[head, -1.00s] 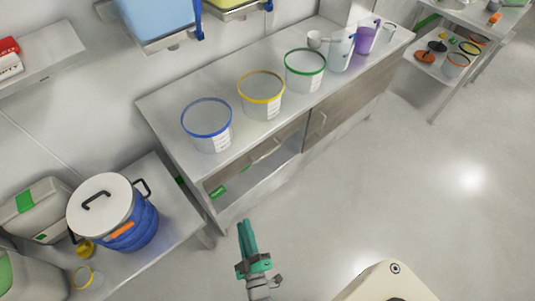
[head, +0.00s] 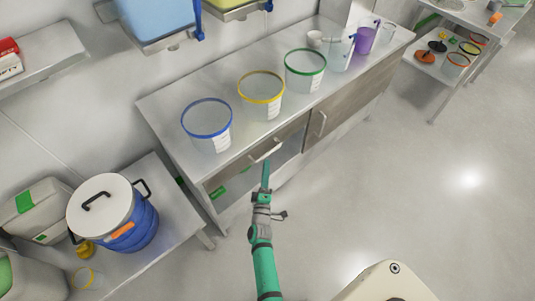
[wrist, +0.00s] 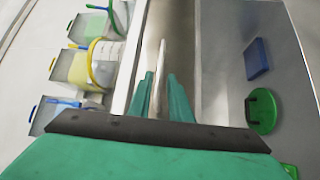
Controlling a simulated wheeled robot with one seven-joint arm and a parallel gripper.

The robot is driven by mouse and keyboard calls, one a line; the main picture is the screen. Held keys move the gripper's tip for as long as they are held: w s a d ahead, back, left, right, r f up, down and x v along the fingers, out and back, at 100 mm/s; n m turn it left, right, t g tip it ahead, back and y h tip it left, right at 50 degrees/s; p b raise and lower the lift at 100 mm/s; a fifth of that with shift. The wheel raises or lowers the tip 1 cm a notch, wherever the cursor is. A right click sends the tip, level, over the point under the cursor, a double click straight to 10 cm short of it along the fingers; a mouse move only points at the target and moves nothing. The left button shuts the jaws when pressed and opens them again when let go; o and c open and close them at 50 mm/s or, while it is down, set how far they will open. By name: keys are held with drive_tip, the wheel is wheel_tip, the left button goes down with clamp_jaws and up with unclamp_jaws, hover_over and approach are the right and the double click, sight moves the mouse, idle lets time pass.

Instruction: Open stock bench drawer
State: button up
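The stock bench (head: 165,130) stands against the wall in the head view. Its drawer (head: 290,132) is under the bench top and looks shut, with a pale bar handle (head: 265,152) on its front. My gripper (head: 265,170) is at the handle, its green fingers pointing at the drawer front. In the wrist view the handle (wrist: 161,60) runs between the two fingertips of my gripper (wrist: 161,80). The fingers look apart, one on each side of the bar. Whether either finger touches it is hard to tell.
Blue-rimmed (head: 207,120), yellow-rimmed (head: 261,90) and green-rimmed (head: 305,68) tubs stand on the bench top. An open shelf space lies below the drawer. A wooden cupboard door (head: 345,105) is to the right. The floor (head: 400,190) in front is clear.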

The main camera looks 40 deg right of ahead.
sight(267, 154)
drive_tip(key=x, duration=0.7)
drive_tip(key=shift+c, duration=0.3)
clamp_jaws()
